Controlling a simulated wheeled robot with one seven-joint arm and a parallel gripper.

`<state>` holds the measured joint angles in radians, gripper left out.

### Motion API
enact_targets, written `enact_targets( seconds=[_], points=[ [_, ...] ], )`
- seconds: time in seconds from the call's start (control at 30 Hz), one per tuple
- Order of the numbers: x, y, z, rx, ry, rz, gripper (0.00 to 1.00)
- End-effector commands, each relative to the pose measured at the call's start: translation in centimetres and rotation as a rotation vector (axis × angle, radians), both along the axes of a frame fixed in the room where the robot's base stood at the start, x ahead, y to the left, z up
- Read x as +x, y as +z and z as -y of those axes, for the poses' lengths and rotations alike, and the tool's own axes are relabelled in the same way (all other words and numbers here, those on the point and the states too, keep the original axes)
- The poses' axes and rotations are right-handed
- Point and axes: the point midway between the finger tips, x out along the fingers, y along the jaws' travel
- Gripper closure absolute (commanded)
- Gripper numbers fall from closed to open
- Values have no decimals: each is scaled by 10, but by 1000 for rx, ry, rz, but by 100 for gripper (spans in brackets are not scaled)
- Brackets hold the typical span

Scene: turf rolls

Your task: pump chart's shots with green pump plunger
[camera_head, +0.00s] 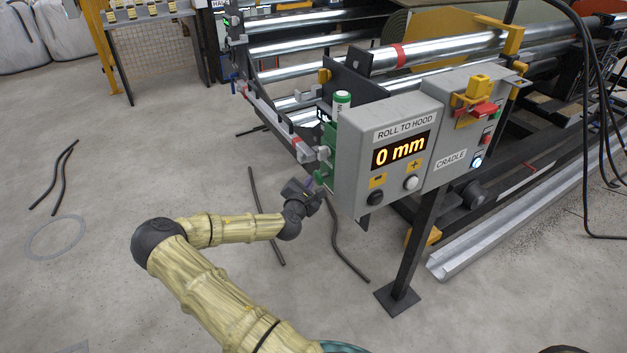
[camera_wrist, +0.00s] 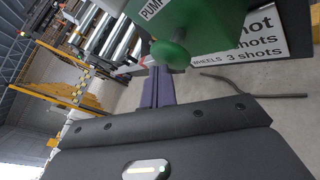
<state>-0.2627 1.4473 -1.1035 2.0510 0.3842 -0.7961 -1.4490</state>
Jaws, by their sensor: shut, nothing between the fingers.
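The green pump (camera_wrist: 205,22) fills the top of the wrist view, with a partly cut-off label starting "PUM". Its round green plunger knob (camera_wrist: 172,53) sticks out toward my gripper (camera_wrist: 157,72). My gripper's purple fingers are together and empty, with tips just beside and below the knob; I cannot tell whether they touch it. The white chart (camera_wrist: 262,42) is partly hidden behind the pump; "shot", "shots" and "WHEELS 3 shots" are readable. In the head view, my gripper (camera_head: 313,184) is below the green pump plunger (camera_head: 323,153), at the left side of the grey box.
The grey control box (camera_head: 385,150) reads "ROLL TO HOOD" and "0 mm", with plus and minus buttons. A "CRADLE" box (camera_head: 465,130) with a red switch adjoins it. A steel post (camera_head: 415,245) stands below. Dark bars lie on the floor; floor at left is mostly clear.

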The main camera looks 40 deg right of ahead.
Motion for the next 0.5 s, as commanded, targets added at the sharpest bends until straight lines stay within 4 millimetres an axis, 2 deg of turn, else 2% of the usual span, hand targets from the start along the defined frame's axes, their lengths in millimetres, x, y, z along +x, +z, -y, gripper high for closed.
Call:
enact_targets(
  seconds=[0.5],
  points=[
    [-2,1,6,-1,-4,1,100]
  ],
)
